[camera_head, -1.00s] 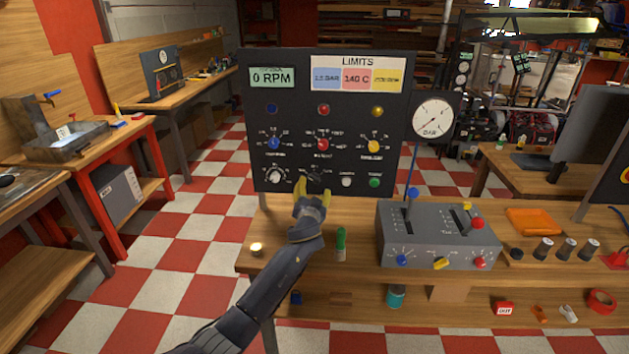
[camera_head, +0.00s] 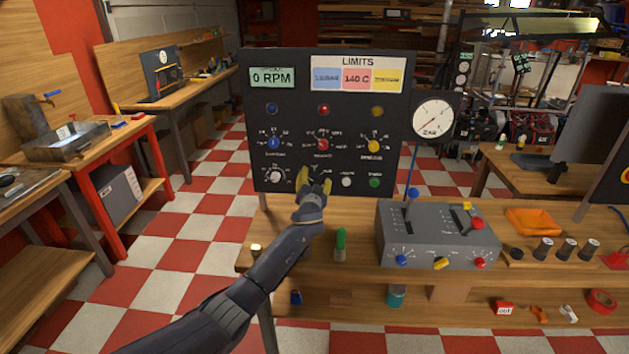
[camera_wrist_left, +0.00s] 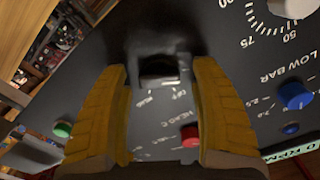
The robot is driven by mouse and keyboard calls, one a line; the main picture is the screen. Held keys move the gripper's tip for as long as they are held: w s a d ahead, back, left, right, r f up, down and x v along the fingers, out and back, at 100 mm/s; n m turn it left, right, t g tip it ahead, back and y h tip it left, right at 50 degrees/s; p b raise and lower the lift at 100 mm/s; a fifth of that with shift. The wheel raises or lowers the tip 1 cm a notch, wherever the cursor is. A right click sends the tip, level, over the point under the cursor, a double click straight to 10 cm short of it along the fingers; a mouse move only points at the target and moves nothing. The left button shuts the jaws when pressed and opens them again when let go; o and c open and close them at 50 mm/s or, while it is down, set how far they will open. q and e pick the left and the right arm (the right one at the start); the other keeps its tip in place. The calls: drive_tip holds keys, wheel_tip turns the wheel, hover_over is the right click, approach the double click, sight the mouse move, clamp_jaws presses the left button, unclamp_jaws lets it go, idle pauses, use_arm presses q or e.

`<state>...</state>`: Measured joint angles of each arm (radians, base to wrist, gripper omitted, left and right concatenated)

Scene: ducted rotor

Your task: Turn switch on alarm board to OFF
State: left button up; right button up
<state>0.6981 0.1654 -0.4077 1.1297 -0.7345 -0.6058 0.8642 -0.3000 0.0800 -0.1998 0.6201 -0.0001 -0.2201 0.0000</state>
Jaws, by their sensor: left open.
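The alarm board (camera_head: 290,90) is a black upright panel with a green 0 RPM display, lamps and knobs, standing at the back of the workbench. My left gripper (camera_head: 316,178) has yellow fingers at the board's lower row and hides the switch there in the head view. In the left wrist view the black switch (camera_wrist_left: 158,68) lies between the tips of the open left gripper (camera_wrist_left: 158,70). I cannot tell whether the fingers touch it. My right gripper is not in view.
On the board, a white dial (camera_head: 275,176) is left of the gripper and a white button (camera_head: 347,182) right of it. A grey lever box (camera_head: 440,250) with a tall blue-topped lever stands to the right. A green-topped object (camera_head: 340,245) stands below the board.

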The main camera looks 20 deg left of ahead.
use_arm(q)
drive_tip(key=c, duration=1.2)
drive_tip(key=shift+m, duration=0.3)
drive_tip(key=m, duration=0.5)
drive_tip(key=shift+d, duration=0.1)
drive_tip(key=m, duration=0.6)
drive_tip(key=shift+f, duration=0.1)
drive_tip(key=o, duration=1.2)
